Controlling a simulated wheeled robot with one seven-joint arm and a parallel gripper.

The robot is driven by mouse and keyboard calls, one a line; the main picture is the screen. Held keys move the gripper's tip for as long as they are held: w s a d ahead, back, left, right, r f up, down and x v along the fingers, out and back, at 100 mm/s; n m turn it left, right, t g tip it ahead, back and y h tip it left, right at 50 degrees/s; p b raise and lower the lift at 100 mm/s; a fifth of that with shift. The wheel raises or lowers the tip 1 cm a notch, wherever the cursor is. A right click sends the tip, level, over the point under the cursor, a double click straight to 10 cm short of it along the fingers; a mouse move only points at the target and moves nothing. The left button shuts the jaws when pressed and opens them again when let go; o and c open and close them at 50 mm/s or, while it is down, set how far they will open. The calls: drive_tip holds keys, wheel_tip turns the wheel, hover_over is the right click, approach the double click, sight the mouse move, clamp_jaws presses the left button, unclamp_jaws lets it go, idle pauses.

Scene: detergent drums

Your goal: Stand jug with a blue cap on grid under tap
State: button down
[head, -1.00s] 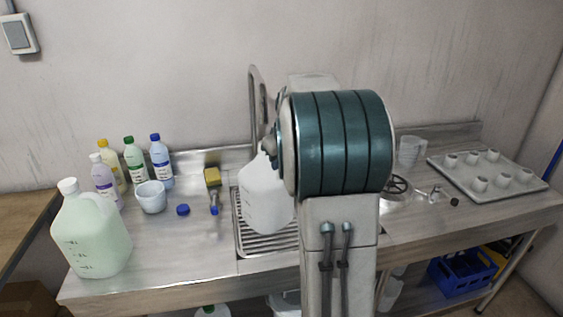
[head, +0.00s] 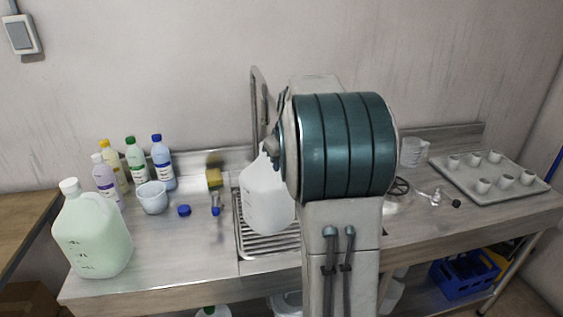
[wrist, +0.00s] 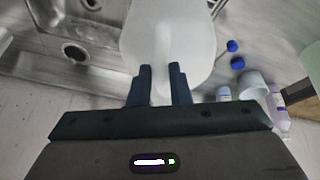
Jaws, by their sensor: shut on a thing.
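A whitish translucent jug (head: 266,203) is at the metal grid (head: 246,245), below the tall grey tap (head: 256,100). It looks about upright; I cannot tell whether its base touches the grid. Its top is hidden behind my arm, so its cap does not show. In the wrist view my gripper (wrist: 162,72) is shut on the upper part of this jug (wrist: 170,30), with a dark finger on each side. A loose blue cap (head: 184,210) lies on the counter to the left of the grid.
A large jug of pale green liquid with a white cap (head: 93,240) stands at the left. Several bottles (head: 135,160), a pale cup (head: 152,197), a yellow sponge (head: 214,178) and a small blue-ended item (head: 215,211) are left of the grid. A tray with cups (head: 452,182) is at right.

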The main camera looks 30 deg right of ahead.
drive_tip(key=shift+f+b, duration=0.55)
drive_tip(key=shift+f, duration=0.05)
idle(0.5)
drive_tip(key=c, duration=1.3)
unclamp_jaws()
drive_tip(key=shift+o, duration=0.2)
drive_tip(key=shift+r, duration=0.1)
drive_tip(key=v, duration=1.3)
drive_tip(key=shift+s+r+b, duration=0.2)
drive_tip(key=shift+r+b, duration=0.1)
drive_tip(key=shift+b, duration=0.1)
